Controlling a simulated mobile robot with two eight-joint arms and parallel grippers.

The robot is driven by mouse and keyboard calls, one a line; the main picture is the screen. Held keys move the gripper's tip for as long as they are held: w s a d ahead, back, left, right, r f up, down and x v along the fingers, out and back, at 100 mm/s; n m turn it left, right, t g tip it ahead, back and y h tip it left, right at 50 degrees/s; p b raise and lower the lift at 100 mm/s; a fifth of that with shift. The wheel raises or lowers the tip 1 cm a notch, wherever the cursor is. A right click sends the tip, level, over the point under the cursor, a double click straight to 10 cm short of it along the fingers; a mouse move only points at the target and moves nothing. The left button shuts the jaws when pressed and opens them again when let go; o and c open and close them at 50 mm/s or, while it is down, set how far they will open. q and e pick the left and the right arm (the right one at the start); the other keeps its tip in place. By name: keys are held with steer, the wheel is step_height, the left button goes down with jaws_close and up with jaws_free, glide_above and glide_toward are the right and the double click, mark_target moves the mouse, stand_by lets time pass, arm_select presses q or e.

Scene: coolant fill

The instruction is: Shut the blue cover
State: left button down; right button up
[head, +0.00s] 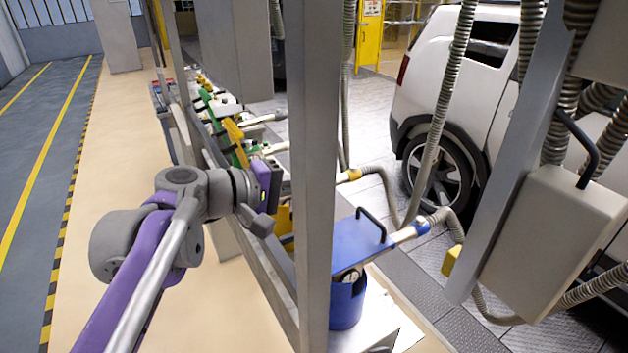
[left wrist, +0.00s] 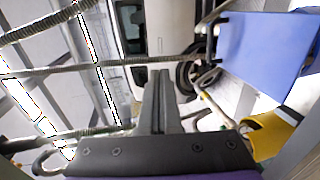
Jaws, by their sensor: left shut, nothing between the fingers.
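The blue cover (head: 362,243) is a flat blue plate with a black bar handle, lying over a blue round container (head: 347,303) in the head view. A gap with a gauge shows below its near edge. The cover also fills the upper right of the left wrist view (left wrist: 262,52). My left gripper (head: 268,186) is left of the post, apart from the cover; its fingertips are hidden there. In the left wrist view its fingers (left wrist: 160,78) are together and empty. My right gripper is not in view.
The upright grey post (head: 314,170) stands between my left gripper and the cover. Yellow (head: 233,130) and green parts line the rail beyond. Ribbed hoses (head: 440,110) hang near a white car (head: 440,75). A grey box (head: 555,240) is at right. The left floor is clear.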

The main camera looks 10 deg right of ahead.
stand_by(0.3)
arm_select(q)
steer(key=v, duration=1)
steer(key=s+a+f+m+y, duration=0.1)
steer(key=s+a+f+y, duration=0.4)
steer(key=f, duration=0.7)
steer(key=s+a+f+m+y, duration=0.1)
steer(key=s+a+f+y, duration=0.4)
steer(key=a+f, duration=0.3)
steer(key=s+a+f+m+t+y, duration=0.1)
steer(key=s+a+f+y, duration=0.3)
steer(key=f, duration=1.2)
steer(key=s+a, duration=0.1)
steer(key=a, duration=0.1)
steer(key=shift+s+a+f+m+y+b, duration=0.2)
steer(key=shift+s+a+m+y+b, duration=0.1)
steer(key=shift+s+a+y+b, duration=0.1)
